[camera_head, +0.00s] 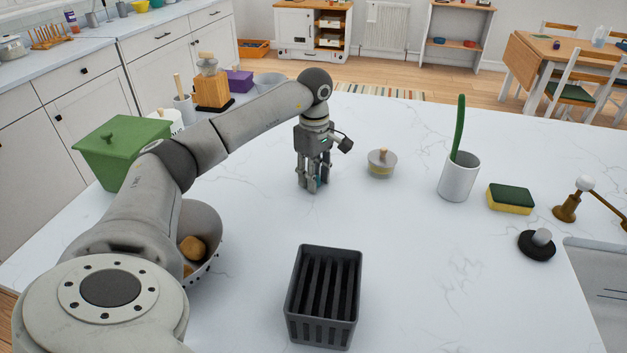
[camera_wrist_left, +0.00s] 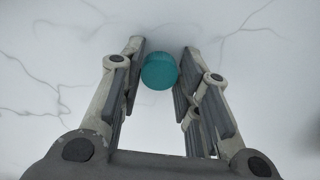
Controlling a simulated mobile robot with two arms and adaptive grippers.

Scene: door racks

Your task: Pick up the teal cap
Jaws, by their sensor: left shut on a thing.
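The teal cap (camera_wrist_left: 160,71) is a small round thing between the fingertips of my left gripper (camera_wrist_left: 160,78) in the left wrist view. The fingers are shut on it from both sides. In the head view my left gripper (camera_head: 313,186) points down at the white marbled counter, and only a sliver of teal shows between its fingers. I cannot tell whether the cap touches the counter. My right gripper is not in view.
A dark slotted rack (camera_head: 323,296) stands in front. A round lidded jar (camera_head: 381,163) is right of the gripper, then a white cup (camera_head: 459,178) with a green handle and a sponge (camera_head: 511,198). A bowl (camera_head: 205,227) and green box (camera_head: 117,150) are left.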

